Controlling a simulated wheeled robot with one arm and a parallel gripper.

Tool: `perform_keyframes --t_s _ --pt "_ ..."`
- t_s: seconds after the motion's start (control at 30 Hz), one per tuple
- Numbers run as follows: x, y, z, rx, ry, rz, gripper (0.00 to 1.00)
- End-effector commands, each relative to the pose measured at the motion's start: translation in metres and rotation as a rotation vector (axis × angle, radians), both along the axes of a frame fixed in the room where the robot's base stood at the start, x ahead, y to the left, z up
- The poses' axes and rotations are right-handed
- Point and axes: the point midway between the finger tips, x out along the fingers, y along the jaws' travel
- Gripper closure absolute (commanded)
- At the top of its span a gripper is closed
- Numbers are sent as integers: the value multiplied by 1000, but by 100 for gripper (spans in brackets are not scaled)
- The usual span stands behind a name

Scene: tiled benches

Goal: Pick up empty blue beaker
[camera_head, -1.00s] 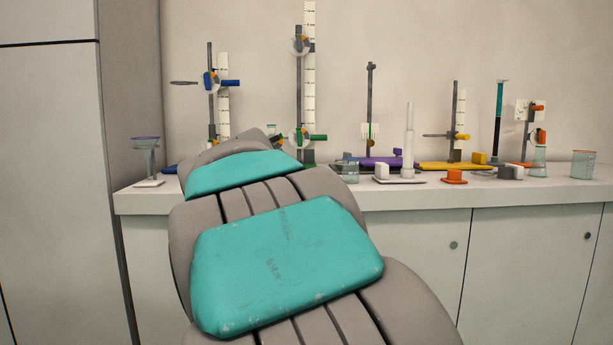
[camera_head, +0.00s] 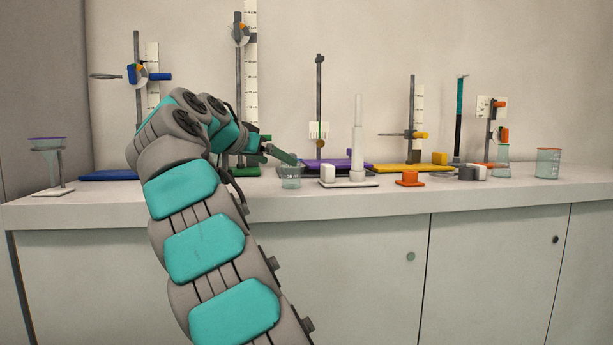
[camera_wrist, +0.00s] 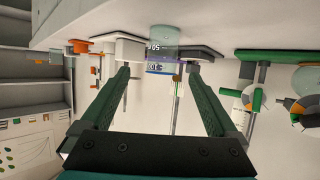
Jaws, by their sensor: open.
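A small clear, blue-tinted beaker (camera_head: 290,178) stands upright on the bench, just beyond my gripper. I see no contents in it, but it is small there. My gripper (camera_head: 285,157) reaches over the bench at the beaker's upper left, its fingers pointing right. In the wrist view the picture is inverted, and the beaker (camera_wrist: 163,42) with its printed marks and bluish rim lies between and beyond the fingertips. My gripper (camera_wrist: 159,68) is open and empty, one finger to each side of the beaker's line.
A white stand with a cylinder (camera_head: 357,150) is close right of the beaker. A purple-based stand (camera_head: 350,164) is behind. Another beaker (camera_head: 547,163) and a flask (camera_head: 502,160) stand far right. A green-based stand (camera_head: 243,171) is left. The bench front edge (camera_head: 400,205) is clear.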

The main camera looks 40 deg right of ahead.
Motion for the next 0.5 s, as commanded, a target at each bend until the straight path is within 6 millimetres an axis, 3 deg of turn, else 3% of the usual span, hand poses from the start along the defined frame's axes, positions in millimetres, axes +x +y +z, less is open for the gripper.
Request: perform_keyframes --t_s 0.5 --pt "13 -38 -15 0 -6 -5 5"
